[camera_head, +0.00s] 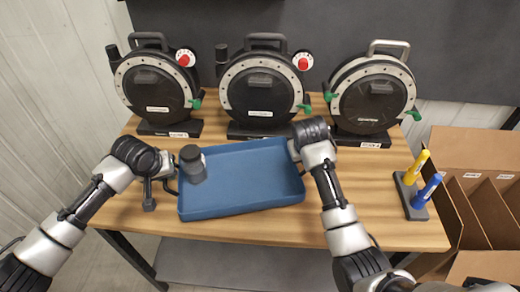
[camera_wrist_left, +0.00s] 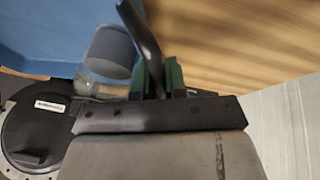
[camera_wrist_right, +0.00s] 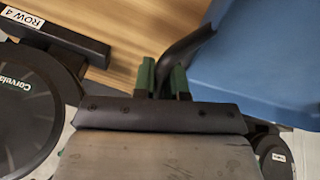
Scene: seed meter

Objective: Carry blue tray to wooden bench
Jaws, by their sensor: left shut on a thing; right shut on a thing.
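The blue tray (camera_head: 240,190) is level at the front middle of the wooden bench (camera_head: 380,215); I cannot tell whether its base touches the wood. A jar with a dark grey lid (camera_head: 191,160) is in the tray's left part; it also shows in the left wrist view (camera_wrist_left: 110,52). My left gripper (camera_wrist_left: 160,78) is shut on a dark bar-like handle (camera_wrist_left: 140,35) at the tray's left side. My right gripper (camera_wrist_right: 163,80) is shut on a dark curved handle (camera_wrist_right: 187,42) at the tray's right side. The tray's far right corner is partly hidden by my right arm.
Three round seed meters, left (camera_head: 157,92), middle (camera_head: 262,92) and right (camera_head: 372,95), stand along the back of the bench. A holder (camera_head: 411,196) with a yellow and a blue marker is at the right. A divided cardboard box (camera_head: 472,190) stands beyond the right edge.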

